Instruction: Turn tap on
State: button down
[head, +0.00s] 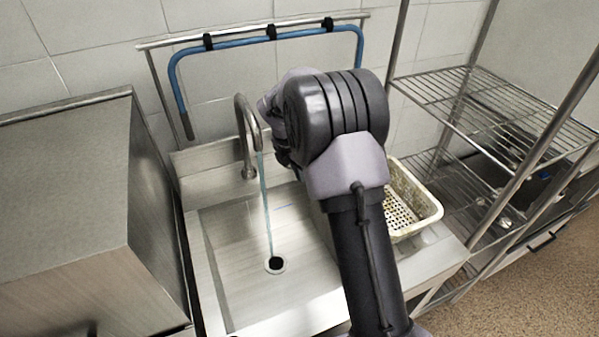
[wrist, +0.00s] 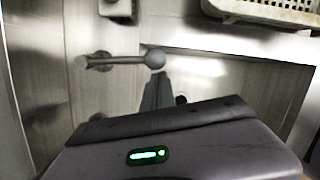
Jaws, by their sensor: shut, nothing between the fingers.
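The metal tap (head: 247,135) has a curved spout over the sink (head: 225,285). A thin bluish stream of water (head: 266,205) falls from the spout to the dark drain (head: 275,264). In the wrist view, a metal lever with a round ball end (wrist: 155,58) sticks out sideways from a round wall fitting. My gripper (wrist: 160,84) is shut and empty, its tips right by the ball end. I cannot tell whether they touch it. In the head view my arm hides the gripper and the lever.
A perforated basket (head: 408,205) sits on the right side of the sink unit, partly behind my arm. Wire shelves (head: 490,115) stand at the right. A steel cabinet (head: 65,200) stands close at the left. A blue hose (head: 235,42) runs along the wall rail.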

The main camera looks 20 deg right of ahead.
jog(key=shift+r, duration=0.1)
jog(key=d+n+p, duration=0.1)
jog(key=p, duration=0.1)
jog(key=d+n+p, duration=0.1)
jog(key=p, duration=0.1)
jog(key=d+p, duration=0.1)
jog(key=p, duration=0.2)
jog(key=shift+s+r+n+t, duration=0.15)
jog(key=shift+r+n+t, duration=0.15)
jog(key=shift+r+n, duration=0.1)
jog(key=d+p, duration=0.2)
jog(key=p, duration=0.1)
jog(key=d+p, duration=0.1)
jog(key=shift+w+d+f, duration=0.1)
jog(key=shift+w+f, duration=0.2)
jog(key=shift+w, duration=0.1)
jog(key=shift+w+d+f+p, duration=0.2)
jog(key=shift+d+p, duration=0.25)
jog(key=shift+p, duration=0.3)
